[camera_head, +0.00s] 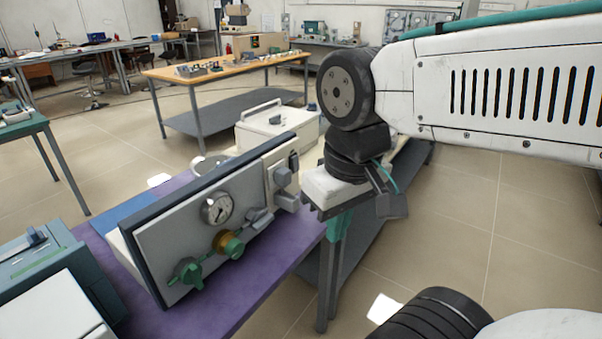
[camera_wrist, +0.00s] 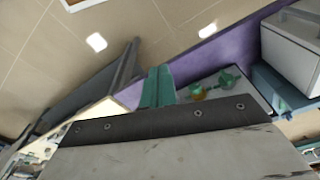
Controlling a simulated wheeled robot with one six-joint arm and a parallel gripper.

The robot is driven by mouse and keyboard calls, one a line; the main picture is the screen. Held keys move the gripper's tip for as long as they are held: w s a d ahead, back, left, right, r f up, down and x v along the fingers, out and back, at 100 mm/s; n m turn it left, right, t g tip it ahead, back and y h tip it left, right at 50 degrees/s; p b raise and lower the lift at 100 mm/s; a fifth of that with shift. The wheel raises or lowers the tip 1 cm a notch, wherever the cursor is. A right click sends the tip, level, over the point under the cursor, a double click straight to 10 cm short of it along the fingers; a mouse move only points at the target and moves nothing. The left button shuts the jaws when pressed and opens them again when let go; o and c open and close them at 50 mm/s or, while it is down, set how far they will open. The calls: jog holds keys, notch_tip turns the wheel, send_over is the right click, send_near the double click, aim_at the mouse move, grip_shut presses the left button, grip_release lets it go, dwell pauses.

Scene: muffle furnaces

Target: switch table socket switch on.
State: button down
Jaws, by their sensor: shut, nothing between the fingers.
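A panel box (camera_head: 185,235) with a grey front and dark blue frame stands on the purple table (camera_head: 265,275). Its front has a round gauge (camera_head: 217,208), a green and brass valve (camera_head: 228,244) and a green knob (camera_head: 187,274). At its right end a pale box carries grey switch-like parts (camera_head: 284,178); I cannot tell which is the socket switch or its state. My gripper (camera_head: 338,230) has its teal fingers together, pointing down, right of these parts and apart from them. The fingers also show in the wrist view (camera_wrist: 158,75), shut and empty, with the panel beyond.
A white box with a handle (camera_head: 278,125) stands behind the panel. A teal device (camera_head: 40,270) is at the lower left. A wooden table (camera_head: 225,68) with a grey lower shelf stands farther back. The tiled floor at the right is free.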

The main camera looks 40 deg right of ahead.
aim_at(297, 169)
jog(key=w+a+f+m+g+y, duration=0.1)
jog(key=w+a+f+m+y, duration=0.25)
jog(key=w+m+y, duration=0.4)
jog(key=w+d+f+m+t+y, duration=0.2)
jog(key=w+d+m+t+y, duration=0.3)
jog(key=w+m, duration=0.35)
jog(key=w+d+f+m+t+h, duration=0.1)
jog(key=d+f+m+t+h, duration=0.1)
jog(key=d+m, duration=0.3)
jog(key=w+d+f+m+t+h, duration=0.2)
jog(key=d+f+m+t, duration=0.1)
jog(key=d, duration=0.7)
jog(key=w+d+f+m+t+h, duration=0.2)
jog(key=d+m+t+h, duration=0.1)
jog(key=d+m+t, duration=0.2)
jog(key=d+m, duration=0.2)
jog(key=m, duration=0.1)
jog(key=shift+w+d+f, duration=0.25)
jog(key=shift+d+f, duration=0.05)
jog(key=shift+f, duration=0.05)
jog(key=x, duration=1.4)
jog(key=shift+r, duration=0.15)
